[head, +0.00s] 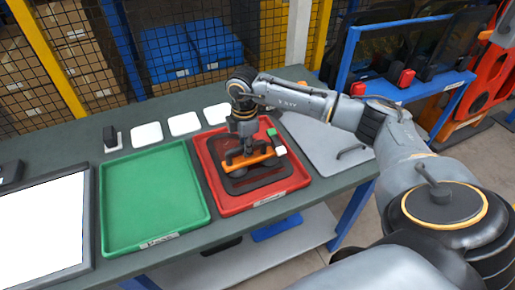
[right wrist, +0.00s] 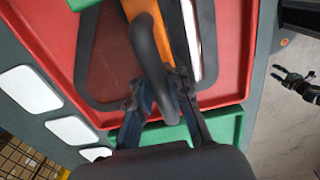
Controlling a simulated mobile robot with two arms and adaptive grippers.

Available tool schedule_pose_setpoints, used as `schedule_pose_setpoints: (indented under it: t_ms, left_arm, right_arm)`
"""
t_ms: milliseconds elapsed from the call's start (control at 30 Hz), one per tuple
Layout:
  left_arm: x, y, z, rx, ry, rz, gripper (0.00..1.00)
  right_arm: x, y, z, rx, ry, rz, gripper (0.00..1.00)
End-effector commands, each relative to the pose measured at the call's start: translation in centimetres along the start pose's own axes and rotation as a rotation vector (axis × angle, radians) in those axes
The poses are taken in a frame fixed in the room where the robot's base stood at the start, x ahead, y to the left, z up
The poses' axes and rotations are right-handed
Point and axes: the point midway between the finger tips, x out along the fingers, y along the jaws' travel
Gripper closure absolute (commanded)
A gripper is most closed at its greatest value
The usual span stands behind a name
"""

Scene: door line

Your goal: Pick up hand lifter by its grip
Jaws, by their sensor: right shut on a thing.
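The hand lifter (head: 252,160) has an orange body and a black arched grip. It is over a dark-framed pane (head: 262,179) in the red tray (head: 300,182). My right gripper (head: 242,152) comes down on it from above. In the right wrist view, its two fingers (right wrist: 163,108) are shut on the black grip (right wrist: 150,60), with the orange body (right wrist: 140,12) beyond. I cannot tell whether the lifter touches the pane. My left gripper (right wrist: 288,80) is small at the right edge of the right wrist view, apparently empty, its fingers apart.
A green tray (head: 150,200) is left of the red tray. White squares (head: 147,134) lie along the back of the bench. A grey panel with a handle (head: 352,153) lies to the right. A screen (head: 45,225) is at far left. Mesh fencing stands behind.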

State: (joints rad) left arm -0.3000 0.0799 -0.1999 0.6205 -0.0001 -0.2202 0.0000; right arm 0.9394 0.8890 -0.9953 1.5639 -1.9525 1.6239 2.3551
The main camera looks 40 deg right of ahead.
Motion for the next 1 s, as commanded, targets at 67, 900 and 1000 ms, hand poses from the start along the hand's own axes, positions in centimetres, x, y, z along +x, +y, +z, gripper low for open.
schedule_pose_setpoints:
  t_ms: [67,900,1000]
  left_arm:
    - [0.0,0.0,0.0,0.0,0.0,0.0,0.56]
    - [-3.1,-0.1,-0.3,0.0,0.0,0.0,0.56]
    - [-3.0,-0.1,-0.3,0.0,0.0,0.0,0.56]
  right_arm:
    - [-0.2,0.1,0.0,0.0,0.002,0.004,1.0]
    - [-4.2,0.1,0.0,0.001,0.001,0.003,1.0]
    - [-4.2,0.1,0.0,0.001,0.001,0.003,1.0]
